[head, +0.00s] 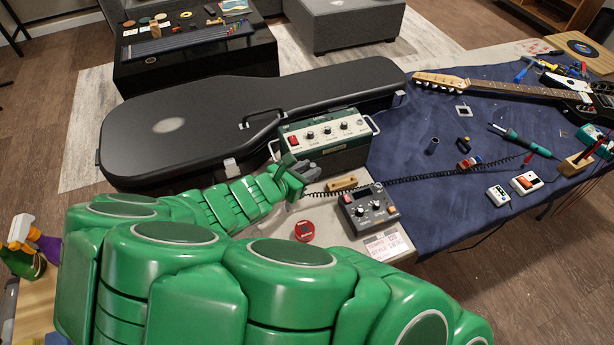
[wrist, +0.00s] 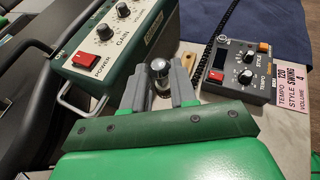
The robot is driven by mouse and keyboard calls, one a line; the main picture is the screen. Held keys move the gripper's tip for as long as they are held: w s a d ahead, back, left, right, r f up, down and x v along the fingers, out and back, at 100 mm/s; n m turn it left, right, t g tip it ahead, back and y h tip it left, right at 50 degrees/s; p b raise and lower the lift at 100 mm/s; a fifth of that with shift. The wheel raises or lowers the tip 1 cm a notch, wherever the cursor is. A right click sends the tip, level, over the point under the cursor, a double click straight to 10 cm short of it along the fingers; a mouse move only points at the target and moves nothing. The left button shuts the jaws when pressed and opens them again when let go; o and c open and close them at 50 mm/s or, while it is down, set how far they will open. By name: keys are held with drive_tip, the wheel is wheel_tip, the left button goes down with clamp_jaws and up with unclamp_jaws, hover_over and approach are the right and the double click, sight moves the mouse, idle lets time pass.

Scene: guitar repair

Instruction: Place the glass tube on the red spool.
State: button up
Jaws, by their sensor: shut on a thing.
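My gripper (wrist: 161,90) has its grey fingers shut on a short, shiny, silvery round-ended piece (wrist: 161,72), which I take to be the glass tube. In the head view my gripper (head: 297,178) is in front of the green amplifier, above the pale tabletop. The held piece is too small there to tell apart from the fingers. A small reddish, spool-like thing (head: 469,162) lies on the blue cloth, well to the right of my gripper. A flat red round thing (head: 303,231) lies nearer on the pale tabletop. I cannot tell for certain which is the red spool.
The green amplifier (head: 325,139) and black guitar case (head: 190,127) stand behind and left. A grey pedal (head: 369,208) and a wooden block (head: 342,184) are close right.

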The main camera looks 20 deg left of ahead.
drive_tip(key=shift+s+r, duration=0.15)
drive_tip(key=shift+r, duration=0.1)
hover_over(298, 235)
drive_tip(key=w, duration=0.2)
drive_tip(key=f, duration=0.3)
drive_tip(key=shift+s+a+f+m+g+h, duration=0.1)
drive_tip(key=shift+s+a+m+g+h, duration=0.05)
drive_tip(key=shift+a+m+g+h, duration=0.2)
drive_tip(key=shift+s+d+f+h, duration=0.1)
drive_tip(key=shift+s+d+h, duration=0.1)
drive_tip(key=shift+s, duration=0.2)
drive_tip(key=shift+s+d+f+h, duration=0.1)
drive_tip(key=shift+s+d, duration=0.05)
drive_tip(key=shift+s, duration=0.2)
drive_tip(key=shift+f, duration=1.5)
drive_tip(key=o, duration=0.8)
drive_tip(key=shift+f, duration=0.1)
